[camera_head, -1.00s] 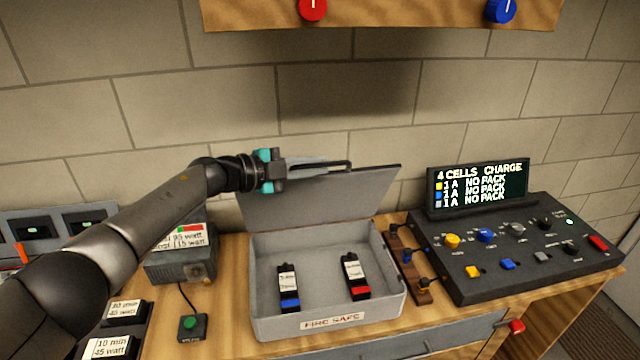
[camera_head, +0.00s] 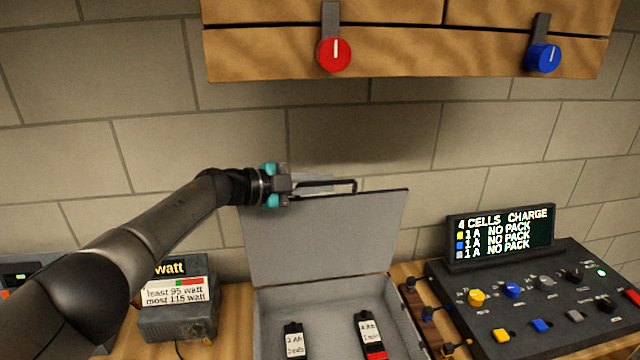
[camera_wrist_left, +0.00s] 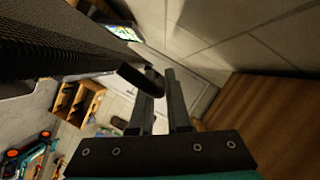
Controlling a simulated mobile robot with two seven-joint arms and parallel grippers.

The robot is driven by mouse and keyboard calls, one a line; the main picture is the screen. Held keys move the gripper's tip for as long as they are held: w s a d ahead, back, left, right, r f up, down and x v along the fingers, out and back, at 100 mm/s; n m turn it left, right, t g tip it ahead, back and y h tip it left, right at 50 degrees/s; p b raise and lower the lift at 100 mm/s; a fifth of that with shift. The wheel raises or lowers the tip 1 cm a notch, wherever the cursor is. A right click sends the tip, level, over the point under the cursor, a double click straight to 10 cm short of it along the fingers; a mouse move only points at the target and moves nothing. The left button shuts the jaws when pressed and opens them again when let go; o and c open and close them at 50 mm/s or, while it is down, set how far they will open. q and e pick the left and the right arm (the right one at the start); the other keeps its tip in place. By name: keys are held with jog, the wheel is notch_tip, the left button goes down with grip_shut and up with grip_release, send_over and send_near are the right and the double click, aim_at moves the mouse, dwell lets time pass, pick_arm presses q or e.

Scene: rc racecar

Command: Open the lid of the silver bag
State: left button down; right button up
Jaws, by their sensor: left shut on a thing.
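The silver bag is a grey box-like case on the bench, and its body (camera_head: 262,322) shows at the bottom of the head view. Its lid (camera_head: 325,240) stands raised, close to upright, at the back of the body. My left gripper (camera_head: 296,186) is at the lid's top edge, shut on the dark handle (camera_head: 345,182) there. In the left wrist view the fingers (camera_wrist_left: 160,100) are closed around part of the dark handle (camera_wrist_left: 140,78). Two labelled battery packs (camera_head: 294,340) (camera_head: 372,338) stand inside the bag. The bag's front is out of frame. My right gripper is not in view.
A charger with a screen (camera_head: 500,232) stands right of the bag, beside a wooden strip with plugs (camera_head: 428,318). A grey labelled box (camera_head: 178,312) is at the left. A wooden shelf with knobs (camera_head: 440,50) hangs above, before the brick wall.

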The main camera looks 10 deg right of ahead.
pick_arm(q)
jog(key=c, duration=0.9)
grip_release()
jog(key=shift+p+v, duration=0.35)
jog(key=shift+v, duration=0.4)
jog(key=v, duration=1.3)
jog(key=shift+s+a+r, duration=0.1)
jog(key=shift+a+r, duration=0.05)
jog(key=shift+a, duration=0.15)
